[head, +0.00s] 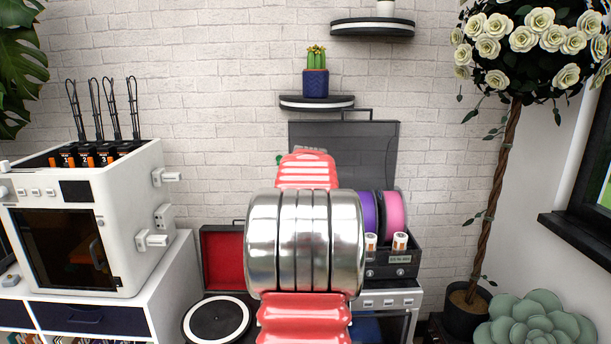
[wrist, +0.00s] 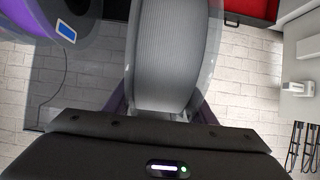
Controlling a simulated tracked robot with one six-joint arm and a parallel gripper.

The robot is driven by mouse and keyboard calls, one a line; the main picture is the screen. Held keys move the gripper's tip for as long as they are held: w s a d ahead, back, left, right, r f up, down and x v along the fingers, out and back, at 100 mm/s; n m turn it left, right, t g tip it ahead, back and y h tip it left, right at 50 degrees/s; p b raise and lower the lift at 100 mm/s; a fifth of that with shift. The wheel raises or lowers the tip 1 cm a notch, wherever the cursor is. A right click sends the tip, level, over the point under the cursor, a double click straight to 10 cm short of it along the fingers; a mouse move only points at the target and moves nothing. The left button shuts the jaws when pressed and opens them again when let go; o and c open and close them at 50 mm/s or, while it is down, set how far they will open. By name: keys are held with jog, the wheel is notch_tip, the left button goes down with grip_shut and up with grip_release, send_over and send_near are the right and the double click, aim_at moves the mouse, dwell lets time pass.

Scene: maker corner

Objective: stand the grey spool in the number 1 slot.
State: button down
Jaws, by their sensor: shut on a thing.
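The grey spool (wrist: 165,50) fills the middle of the wrist view, with its clear rims on both sides. My gripper (wrist: 163,108) is shut on it, with its purple fingers at the spool's two sides. In the head view my arm hides the gripper and the spool. Several numbered black slots with orange parts sit in the top of the white machine at left. The number 1 slot (head: 67,160) is the leftmost, and a black wire loop rises behind it. The spool is away from this slot.
A black box (head: 390,271) at right holds a purple spool (head: 368,211) and a pink spool (head: 393,210). The white machine (head: 125,210) stands on a white cabinet. An open red-lined case (head: 221,255) and a black-and-white disc (head: 216,320) lie between them. A wall shelf (head: 317,103) holds a cactus.

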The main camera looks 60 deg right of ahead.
jog(key=shift+f, duration=4.1)
jog(key=c, duration=1.1)
grip_release()
jog(key=o, duration=0.4)
jog(key=shift+f, duration=0.3)
jog(key=shift+s+a+r, duration=0.1)
jog(key=shift+a+r, duration=0.2)
jog(key=shift+r, duration=0.05)
jog(key=v, duration=1.3)
jog(key=shift+a, duration=0.15)
